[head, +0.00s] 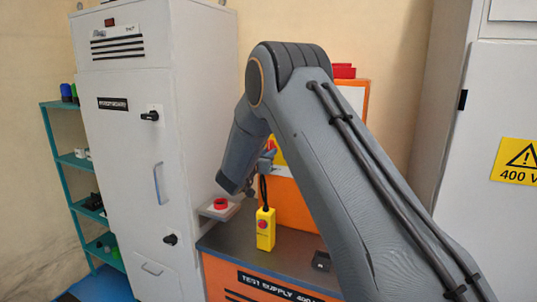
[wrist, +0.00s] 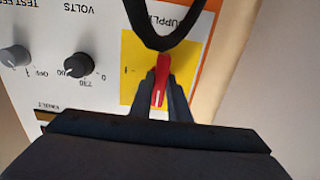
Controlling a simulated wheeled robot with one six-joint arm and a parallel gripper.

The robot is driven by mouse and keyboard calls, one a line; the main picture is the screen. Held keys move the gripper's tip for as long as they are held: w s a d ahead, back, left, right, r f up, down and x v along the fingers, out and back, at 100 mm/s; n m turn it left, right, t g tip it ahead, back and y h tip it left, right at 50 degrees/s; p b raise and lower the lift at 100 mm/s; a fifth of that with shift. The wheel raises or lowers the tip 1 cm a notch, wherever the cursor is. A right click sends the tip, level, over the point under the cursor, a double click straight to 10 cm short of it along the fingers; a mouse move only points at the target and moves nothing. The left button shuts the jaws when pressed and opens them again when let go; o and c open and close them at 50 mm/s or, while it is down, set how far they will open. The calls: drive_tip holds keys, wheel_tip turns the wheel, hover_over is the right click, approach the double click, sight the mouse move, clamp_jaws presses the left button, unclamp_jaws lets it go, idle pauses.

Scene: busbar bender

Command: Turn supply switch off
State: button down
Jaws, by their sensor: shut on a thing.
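The supply switch has a red handle (wrist: 161,78) on a yellow plate (wrist: 134,48), on a white panel that appears upside down in the wrist view. The word SUPPLY is partly cut by a black cable. My gripper (wrist: 161,92) is shut on the red handle, one dark finger on each side. The handle lies along the picture's vertical, with a small mark on the plate to its left.
A black cable loop (wrist: 152,42) crosses close above the handle. A black VOLTS knob (wrist: 79,65) and a grey knob (wrist: 15,56) sit left. A white cabinet (head: 140,200) stands left.

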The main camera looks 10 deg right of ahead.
drive_tip(key=c, duration=1.7)
unclamp_jaws()
drive_tip(key=shift+b+v, duration=1.25)
drive_tip(key=shift+v, duration=2.75)
drive_tip(key=s+f+n+g+y, duration=0.3)
drive_tip(key=s+f+y, duration=0.2)
drive_tip(key=s, duration=0.4)
drive_tip(key=s+f+n+g+y, duration=0.3)
drive_tip(key=s+f+y, duration=0.25)
drive_tip(key=s, duration=0.25)
drive_tip(key=s+d+f+g, duration=0.1)
drive_tip(key=s+g, duration=0.1)
drive_tip(key=s, duration=0.6)
drive_tip(key=s+d+f+g, duration=0.2)
drive_tip(key=s, duration=0.7)
drive_tip(key=s+d+f+n+g, duration=0.1)
drive_tip(key=s+f+g, duration=0.1)
drive_tip(key=s, duration=0.6)
drive_tip(key=shift+s+d+f+g, duration=0.2)
drive_tip(key=shift+d+g, duration=0.15)
drive_tip(key=shift+g, duration=0.25)
